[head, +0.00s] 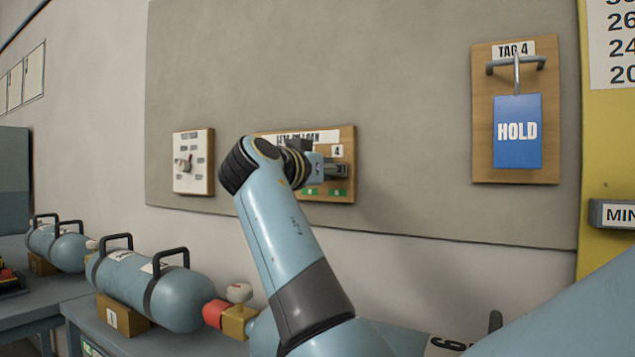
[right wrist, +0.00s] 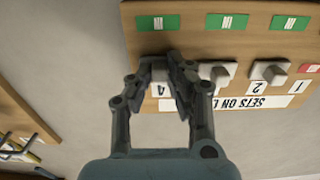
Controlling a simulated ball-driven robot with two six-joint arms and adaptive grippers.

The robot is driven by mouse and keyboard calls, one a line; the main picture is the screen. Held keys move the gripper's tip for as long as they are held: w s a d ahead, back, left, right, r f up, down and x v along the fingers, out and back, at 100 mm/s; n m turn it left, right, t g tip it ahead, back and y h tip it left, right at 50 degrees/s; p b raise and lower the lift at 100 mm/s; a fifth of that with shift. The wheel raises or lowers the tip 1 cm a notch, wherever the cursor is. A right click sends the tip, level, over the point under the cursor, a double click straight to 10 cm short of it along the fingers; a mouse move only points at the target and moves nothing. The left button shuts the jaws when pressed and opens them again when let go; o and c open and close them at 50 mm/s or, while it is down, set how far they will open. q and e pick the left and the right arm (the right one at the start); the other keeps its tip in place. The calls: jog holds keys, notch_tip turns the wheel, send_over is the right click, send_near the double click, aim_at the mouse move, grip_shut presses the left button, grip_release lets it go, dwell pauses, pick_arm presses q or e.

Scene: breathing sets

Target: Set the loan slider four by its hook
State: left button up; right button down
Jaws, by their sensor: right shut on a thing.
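The loan board (head: 263,142), headed as sets on loan, is a wooden panel on the grey wall panel. My right gripper (head: 338,171) is at this slider. In the right wrist view its fingers (right wrist: 172,68) are closed around the knob. A wooden hook board (head: 488,150) labelled "TAG 4" stands to the right. A blue "HOLD" tag (head: 517,152) hangs from its metal hook (head: 516,66). My left gripper is out of view.
Two more slider knobs (right wrist: 217,73) (right wrist: 270,73) sit beside slider four, with green labels (right wrist: 227,21) along the board's lower edge and a red one (right wrist: 310,68). A small white dial board (head: 193,180) is to the left. Blue cylinders (head: 155,290) lie on the bench below.

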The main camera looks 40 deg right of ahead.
jog(key=shift+r, duration=0.75)
jog(key=c, duration=1.6)
grip_release()
jog(key=o, duration=0.3)
jog(key=shift+a, duration=0.1)
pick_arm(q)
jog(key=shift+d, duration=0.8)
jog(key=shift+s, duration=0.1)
pick_arm(e)
notch_tip(320, 180, up, 10)
jog(key=shift+f, duration=0.1)
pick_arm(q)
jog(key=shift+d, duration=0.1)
